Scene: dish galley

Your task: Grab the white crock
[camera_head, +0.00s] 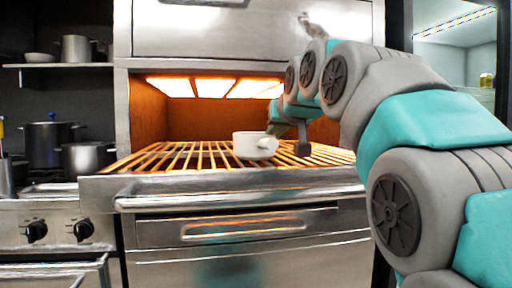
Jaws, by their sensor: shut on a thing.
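The far finger and the exact grip are partly hidden by the crock and my arm.
The pulled-out rack (180,156) has a metal front edge and handle bar. The lit oven cavity (147,108) lies behind, under a steel hood (220,30). Pots (88,158) stand on a stove at left. The rack left of the crock is clear.

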